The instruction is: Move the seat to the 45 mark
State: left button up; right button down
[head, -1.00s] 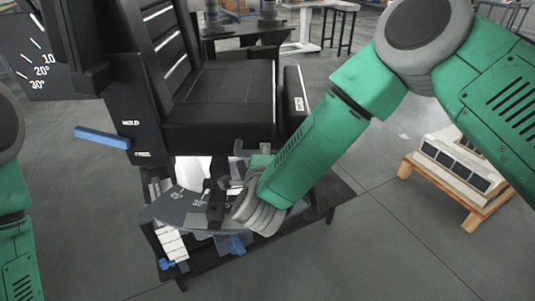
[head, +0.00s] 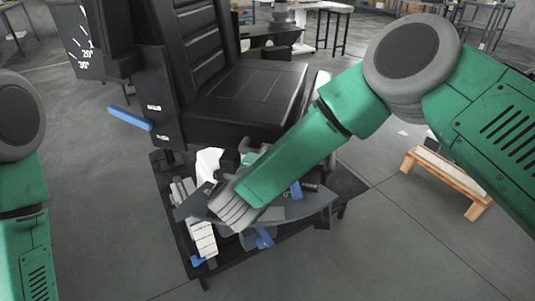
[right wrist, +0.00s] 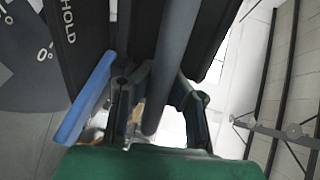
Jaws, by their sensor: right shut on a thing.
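The black seat (head: 250,90) stands on a low dark platform (head: 350,190), its backrest at the left and its cushion toward the right. Below it is a grey dial plate (head: 300,208); its marks cannot be read now. In the head view my right forearm reaches down over this plate and hides the fingers. In the right wrist view my right gripper (right wrist: 155,105) is shut on a long grey bar (right wrist: 175,50). A blue lever (head: 130,118) sticks out from the black HOLD panel (head: 160,100); it also shows in the right wrist view (right wrist: 85,100). My left gripper is out of view.
A black scale plate (head: 72,35) with 20° and 30° marks is at the upper left. White blocks (head: 203,235) and blue parts (head: 262,240) sit under the seat. A wooden stand (head: 445,178) is at the right. Open floor lies in front.

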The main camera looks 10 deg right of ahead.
jog(key=shift+s+a+f, duration=0.3)
jog(key=shift+a+f, duration=0.05)
jog(key=shift+a, duration=0.2)
jog(key=c, duration=1.7)
grip_release()
jog(key=shift+o, duration=1.3)
jog(key=shift+a+r, duration=0.1)
jog(key=shift+a, duration=0.05)
jog(key=shift+w+a+r, duration=0.1)
jog(key=shift+a+r, duration=0.05)
jog(key=shift+a, duration=0.05)
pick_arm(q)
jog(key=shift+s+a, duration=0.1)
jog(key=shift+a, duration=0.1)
pick_arm(e)
jog(key=v, duration=1.2)
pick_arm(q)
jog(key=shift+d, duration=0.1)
pick_arm(e)
jog(key=shift+d, duration=0.2)
